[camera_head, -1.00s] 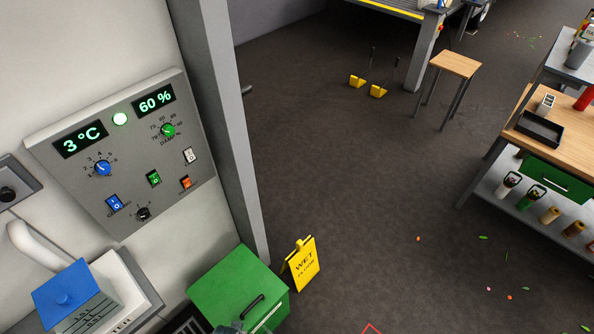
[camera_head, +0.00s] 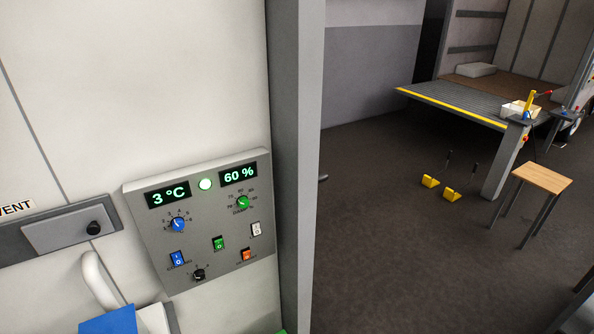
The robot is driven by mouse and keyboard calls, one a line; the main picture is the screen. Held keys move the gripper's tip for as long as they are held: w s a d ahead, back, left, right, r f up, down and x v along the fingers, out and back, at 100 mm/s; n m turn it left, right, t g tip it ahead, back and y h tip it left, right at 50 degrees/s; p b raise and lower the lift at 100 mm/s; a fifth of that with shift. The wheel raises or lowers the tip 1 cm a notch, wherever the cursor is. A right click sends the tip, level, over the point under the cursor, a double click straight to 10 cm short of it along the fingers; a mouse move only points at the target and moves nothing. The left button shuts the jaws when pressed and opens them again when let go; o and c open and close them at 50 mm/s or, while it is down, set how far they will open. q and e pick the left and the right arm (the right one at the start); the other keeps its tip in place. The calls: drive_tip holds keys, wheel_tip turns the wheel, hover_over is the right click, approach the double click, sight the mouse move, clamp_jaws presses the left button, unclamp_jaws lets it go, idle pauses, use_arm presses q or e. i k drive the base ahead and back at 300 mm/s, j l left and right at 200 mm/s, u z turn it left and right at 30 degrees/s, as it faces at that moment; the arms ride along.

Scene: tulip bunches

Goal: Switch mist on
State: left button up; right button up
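A grey control panel (camera_head: 208,217) is on the white wall at left. Its displays read 3 °C (camera_head: 168,194) and 60 % (camera_head: 238,174), with a lit round lamp (camera_head: 205,184) between them. Below are a blue knob (camera_head: 178,224) and a green knob (camera_head: 242,202). Lower down are a blue rocker switch (camera_head: 177,258), a green rocker switch (camera_head: 218,243), an orange rocker switch (camera_head: 247,254), a white rocker switch (camera_head: 256,229) and a small black knob (camera_head: 199,275). The small labels are too blurred to tell which is mist. Neither gripper is in view.
A grey post (camera_head: 295,170) stands right of the panel. A vent plate (camera_head: 70,235) with a black knob is at left. A blue object (camera_head: 108,320) shows at the bottom edge. A stool (camera_head: 542,180) and a yellow-edged platform (camera_head: 455,103) stand at right. The dark floor between is mostly clear.

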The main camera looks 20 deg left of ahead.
sight(218, 244)
drive_tip(key=u, duration=1.35)
